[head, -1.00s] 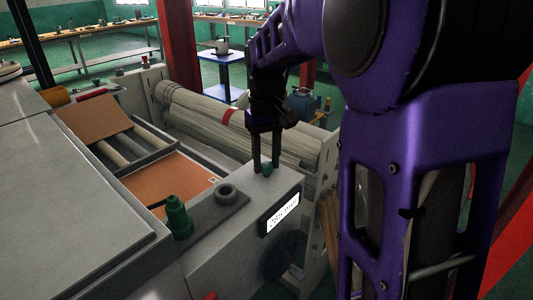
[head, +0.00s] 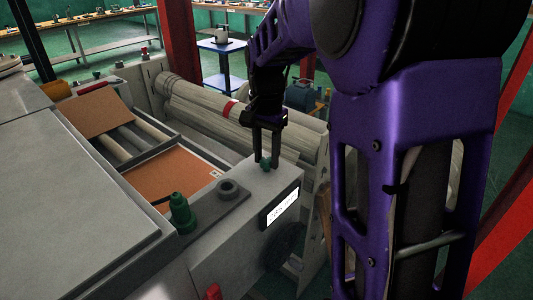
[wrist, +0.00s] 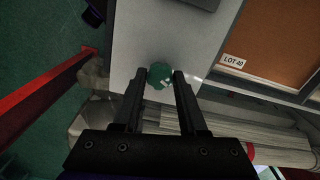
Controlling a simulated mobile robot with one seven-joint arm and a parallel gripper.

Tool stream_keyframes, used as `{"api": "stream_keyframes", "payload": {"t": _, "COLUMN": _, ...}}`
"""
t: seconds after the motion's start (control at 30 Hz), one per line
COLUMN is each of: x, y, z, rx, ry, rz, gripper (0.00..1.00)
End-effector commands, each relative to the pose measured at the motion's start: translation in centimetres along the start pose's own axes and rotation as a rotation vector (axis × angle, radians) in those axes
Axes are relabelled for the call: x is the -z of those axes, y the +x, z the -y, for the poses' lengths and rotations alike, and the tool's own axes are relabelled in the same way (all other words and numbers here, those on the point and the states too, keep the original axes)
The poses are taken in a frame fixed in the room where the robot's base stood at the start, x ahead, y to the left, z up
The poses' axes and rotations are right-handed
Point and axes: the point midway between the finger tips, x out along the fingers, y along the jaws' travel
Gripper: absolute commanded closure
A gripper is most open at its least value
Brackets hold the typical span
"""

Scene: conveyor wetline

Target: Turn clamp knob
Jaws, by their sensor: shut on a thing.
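A small green knob (head: 265,163) stands on the top of the grey machine housing, near its right end. My gripper (head: 266,166) points down from above, with one finger on each side of this knob and shut on it. In the wrist view the green knob (wrist: 160,75) sits between the fingertips of my gripper (wrist: 159,74). Its sides are partly hidden by the fingers. A second, taller green knob (head: 181,214) stands upright further left on a dark grey plate, apart from my gripper.
A dark round collar (head: 228,188) sits between the two knobs. A small display (head: 283,208) is on the housing's front face. Brown board (head: 177,179) lies in the tray behind, and a long pale roller (head: 200,112) runs close behind my gripper. A red part (head: 213,291) is low in front.

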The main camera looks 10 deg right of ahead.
Motion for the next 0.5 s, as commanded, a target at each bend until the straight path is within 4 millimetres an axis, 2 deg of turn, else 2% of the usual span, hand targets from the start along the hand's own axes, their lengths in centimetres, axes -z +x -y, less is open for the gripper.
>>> {"api": "stream_keyframes", "payload": {"t": 0.5, "x": 0.04, "y": -0.07, "z": 0.06, "rx": 0.001, "ry": 0.490, "rz": -0.002, "gripper": 1.00}}
